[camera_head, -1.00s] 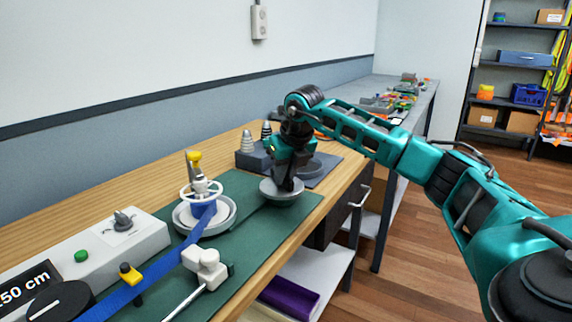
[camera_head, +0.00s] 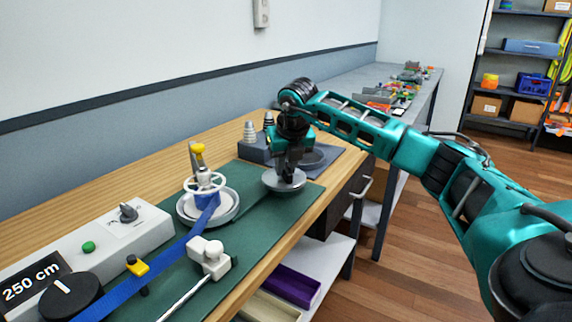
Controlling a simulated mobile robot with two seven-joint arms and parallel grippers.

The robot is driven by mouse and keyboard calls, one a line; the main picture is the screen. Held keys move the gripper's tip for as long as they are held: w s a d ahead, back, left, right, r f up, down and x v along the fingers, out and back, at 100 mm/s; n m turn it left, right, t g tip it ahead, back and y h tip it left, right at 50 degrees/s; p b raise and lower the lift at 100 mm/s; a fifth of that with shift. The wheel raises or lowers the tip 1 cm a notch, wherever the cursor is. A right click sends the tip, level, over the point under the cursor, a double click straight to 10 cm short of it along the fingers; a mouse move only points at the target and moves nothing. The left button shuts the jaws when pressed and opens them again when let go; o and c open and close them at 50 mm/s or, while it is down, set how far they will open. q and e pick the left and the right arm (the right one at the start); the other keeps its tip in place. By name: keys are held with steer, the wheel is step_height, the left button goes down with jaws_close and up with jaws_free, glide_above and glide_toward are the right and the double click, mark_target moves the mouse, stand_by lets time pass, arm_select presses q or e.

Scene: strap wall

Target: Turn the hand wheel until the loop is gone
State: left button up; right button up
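A white spoked hand wheel (camera_head: 205,181) sits on top of a round grey-white drum (camera_head: 222,213) on the green mat. A blue strap (camera_head: 160,266) runs from the drum to the lower left and out of frame. No loop in the strap shows in the visible part. My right gripper (camera_head: 287,179) points down at a shallow grey dish (camera_head: 271,183), right of the hand wheel and apart from it. Its dark fingertips are at the dish; their gap is too small to make out. My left gripper is out of view.
A yellow-topped lever (camera_head: 197,149) stands behind the wheel. A white control box (camera_head: 90,248) with a green button and a 250 cm display (camera_head: 31,283) lies left. A white clamp with a rod (camera_head: 209,257) and grey weights (camera_head: 250,131) stand near. The mat has free room between drum and dish.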

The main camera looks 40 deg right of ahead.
steer(key=o, duration=0.3)
steer(key=shift+o, duration=0.2)
steer(key=p+v, duration=0.1)
steer(key=v, duration=1.2)
steer(key=shift+p, duration=0.35)
